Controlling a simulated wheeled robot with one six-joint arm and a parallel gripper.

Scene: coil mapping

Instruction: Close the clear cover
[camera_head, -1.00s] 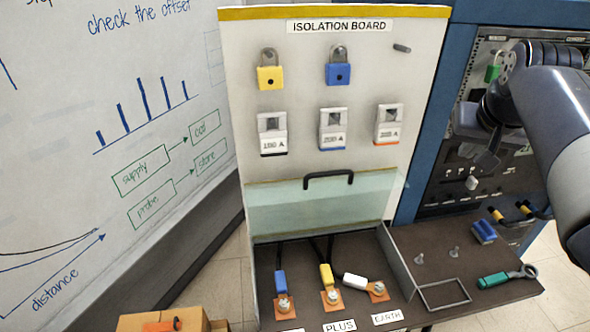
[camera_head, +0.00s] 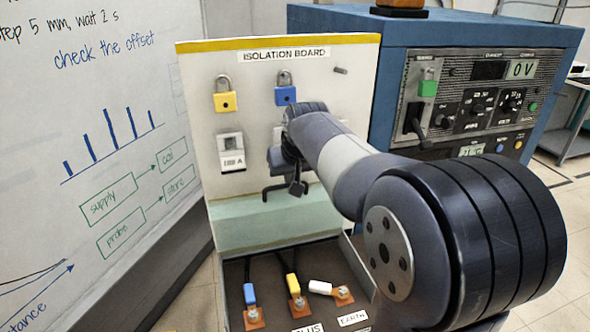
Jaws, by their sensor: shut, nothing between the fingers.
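The clear cover (camera_head: 255,222) stands raised against the lower part of the isolation board, behind the terminals. Its black handle (camera_head: 268,189) is at its top edge, partly hidden by my gripper. My gripper (camera_head: 297,188) is shut and empty, at or just in front of the right part of the handle; I cannot tell whether they touch. Below the cover, the blue (camera_head: 250,293), yellow (camera_head: 293,284) and white (camera_head: 320,287) cable ends sit at copper-coloured terminals in the open tray.
Yellow (camera_head: 225,101) and blue (camera_head: 285,95) padlocks hang on the isolation board (camera_head: 300,67). A fuse block (camera_head: 231,152) is on it at left; my arm hides others. The blue instrument cabinet (camera_head: 400,33) is at right, the whiteboard (camera_head: 100,160) at left.

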